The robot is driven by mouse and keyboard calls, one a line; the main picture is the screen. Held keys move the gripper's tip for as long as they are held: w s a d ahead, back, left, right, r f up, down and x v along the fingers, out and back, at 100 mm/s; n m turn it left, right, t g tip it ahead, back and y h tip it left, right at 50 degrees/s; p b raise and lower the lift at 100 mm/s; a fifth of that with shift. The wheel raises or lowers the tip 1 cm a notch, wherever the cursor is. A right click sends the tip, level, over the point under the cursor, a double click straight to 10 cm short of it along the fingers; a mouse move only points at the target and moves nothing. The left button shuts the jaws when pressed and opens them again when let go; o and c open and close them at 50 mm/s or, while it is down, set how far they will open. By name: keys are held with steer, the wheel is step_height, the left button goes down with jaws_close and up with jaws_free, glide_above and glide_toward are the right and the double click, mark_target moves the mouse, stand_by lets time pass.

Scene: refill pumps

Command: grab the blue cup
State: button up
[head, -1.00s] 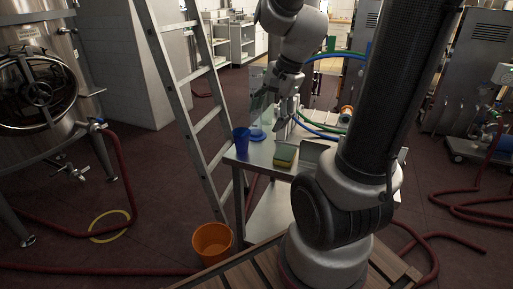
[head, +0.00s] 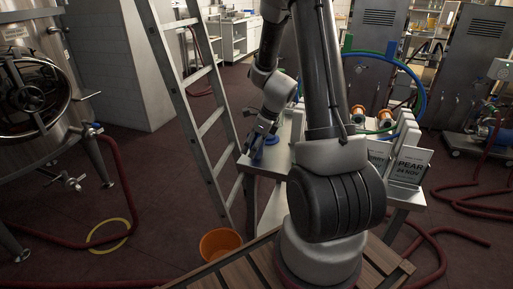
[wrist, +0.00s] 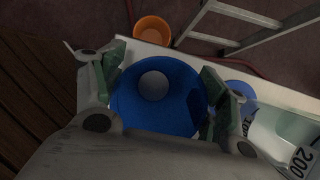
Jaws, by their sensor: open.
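The blue cup (wrist: 150,115) fills the middle of the wrist view, seen from above into its round mouth. My gripper (wrist: 163,92) is open, with one green-padded finger on each side of the cup. The left finger overlaps the cup's left edge in the picture and the right finger its right edge; I cannot tell if either touches it. In the head view my gripper (head: 262,132) is low over the table's left end, hiding most of the cup.
A clear container marked 200 (wrist: 290,137) stands beyond. The metal table (wrist: 184,60) has an orange bucket (head: 220,244) and a ladder (head: 205,130) beside it.

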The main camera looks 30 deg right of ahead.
steer(key=shift+w+a+f, duration=0.1)
steer(key=shift+w+f, duration=0.05)
steer(key=shift+f, duration=0.25)
steer(key=shift+c, duration=0.5)
steer(key=c, duration=0.4)
steer(key=shift+r, duration=0.1)
